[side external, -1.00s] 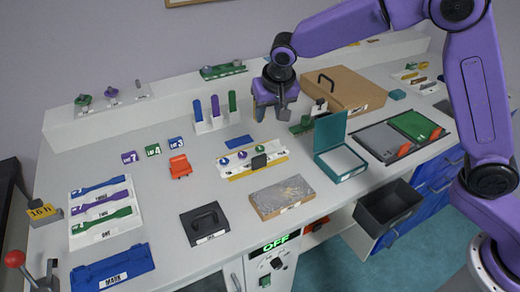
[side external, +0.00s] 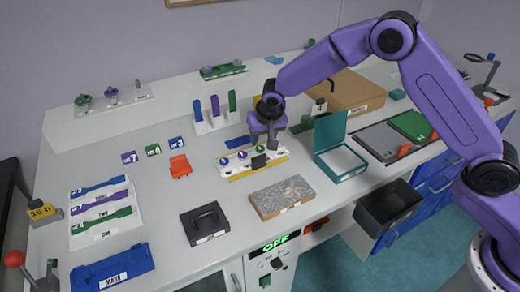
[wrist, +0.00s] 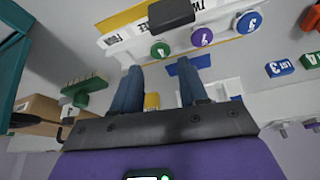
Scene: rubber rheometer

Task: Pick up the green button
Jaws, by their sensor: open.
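The green button (wrist: 160,50) is a round disc at the left end of a row of three on a white and yellow board (wrist: 130,45) in the wrist view, beside a purple button (wrist: 202,37) and a blue button (wrist: 249,22). In the side view the green button (side external: 259,149) is at the right end of the row, close to my gripper (side external: 272,146). My gripper (wrist: 160,70) is open and empty in the wrist view, its two dark blue fingers apart. The green button appears beyond the fingertips, between them. Their exact height above the board is unclear.
A black block (side external: 259,162) sits at the board's front edge. An open teal box (side external: 342,160) stands to the right, and a rack with upright blue, purple and green pieces (side external: 215,122) is behind. A speckled slab (side external: 282,198) lies in front.

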